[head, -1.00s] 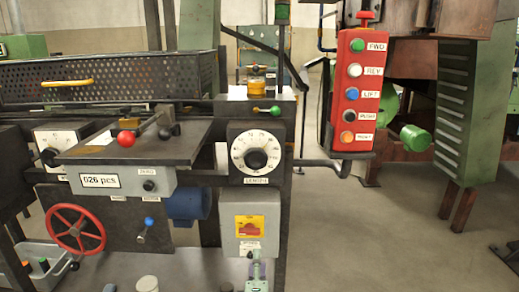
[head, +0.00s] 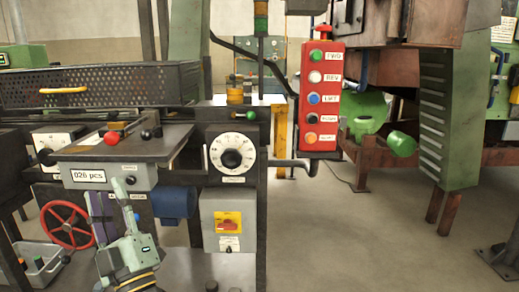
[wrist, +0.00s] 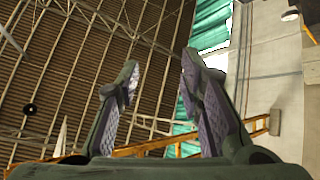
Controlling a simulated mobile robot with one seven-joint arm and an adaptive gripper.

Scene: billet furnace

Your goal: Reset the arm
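My gripper (head: 108,190) shows at the lower left of the head view, green-grey with purple finger pads and pointing upward. It appears in front of the grey machine, overlapping the picture of the red handwheel's right side and the counter box. In the wrist view my gripper (wrist: 160,64) has its two fingers apart with a clear gap. Nothing is between them. Behind them are the ribbed ceiling, a wall and a yellow beam.
The machine carries a counter box (head: 88,176), a white dial (head: 232,152), a red handwheel (head: 62,228) and a grey switch box (head: 228,218). A red button pendant (head: 321,100) hangs to the right. A grey bin (head: 38,262) stands lower left.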

